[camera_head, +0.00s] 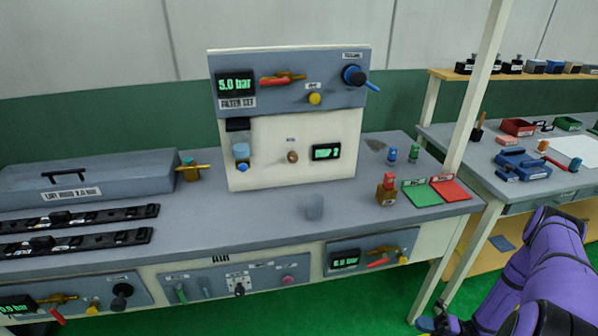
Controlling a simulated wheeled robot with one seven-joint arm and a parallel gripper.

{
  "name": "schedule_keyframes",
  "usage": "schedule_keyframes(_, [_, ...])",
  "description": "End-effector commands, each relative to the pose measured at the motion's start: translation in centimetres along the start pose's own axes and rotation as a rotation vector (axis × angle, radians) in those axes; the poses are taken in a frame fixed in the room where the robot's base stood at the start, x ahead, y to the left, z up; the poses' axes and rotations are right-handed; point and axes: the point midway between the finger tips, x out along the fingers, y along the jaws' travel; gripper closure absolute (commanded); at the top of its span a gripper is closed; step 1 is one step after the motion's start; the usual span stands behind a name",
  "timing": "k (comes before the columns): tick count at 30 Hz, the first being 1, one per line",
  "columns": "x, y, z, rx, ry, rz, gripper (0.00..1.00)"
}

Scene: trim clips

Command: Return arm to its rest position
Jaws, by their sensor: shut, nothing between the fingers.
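My purple arm (552,262) is folded at the lower right, in front of the gap between the two benches. My gripper (428,323) is at the bottom edge, low over the green floor and partly cut off. It is shut and holds nothing that I can see. It is apart from the bench and everything on it.
The grey workbench (290,222) fills the middle, with an upright panel (285,130) and a grey case (95,178). Green (421,194) and red (450,189) mats lie at its right end. A white post (478,95) and second bench (545,192) stand near my arm.

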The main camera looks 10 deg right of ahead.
Motion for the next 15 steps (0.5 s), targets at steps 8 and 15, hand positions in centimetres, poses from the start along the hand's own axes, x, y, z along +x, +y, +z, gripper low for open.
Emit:
schedule_keyframes(8, [0.5,7.6,5.8,-0.224,0.227,-0.109,1.00])
schedule_keyframes(15, [2.3,14.3,9.6,-0.425,0.428,-0.181,1.00])
